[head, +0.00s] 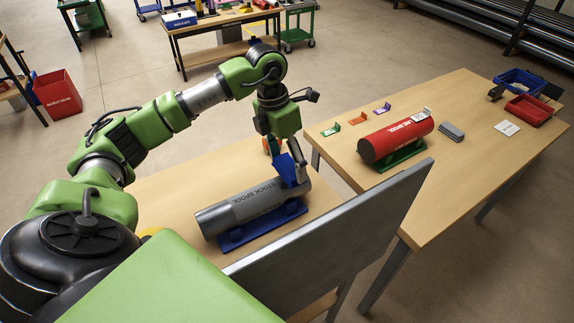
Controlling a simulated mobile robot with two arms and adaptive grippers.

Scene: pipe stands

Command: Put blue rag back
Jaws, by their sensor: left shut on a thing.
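My left gripper (285,162) reaches in from the left and points down over the nearer table. It is shut on the blue rag (286,171), which hangs at its fingers. The rag is just above or against the far right end of a grey cylinder marked "STOCK SPOOL" (245,206); I cannot tell whether they touch. The spool lies on a blue stand (262,228). My right gripper is not in view.
The right table (468,172) holds a red cylinder (394,137) on a green stand (400,157), small coloured brackets, a grey block (451,132), a blue bin (521,82) and a red bin (529,110). A grey metal panel (335,245) rises in front of the spool.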

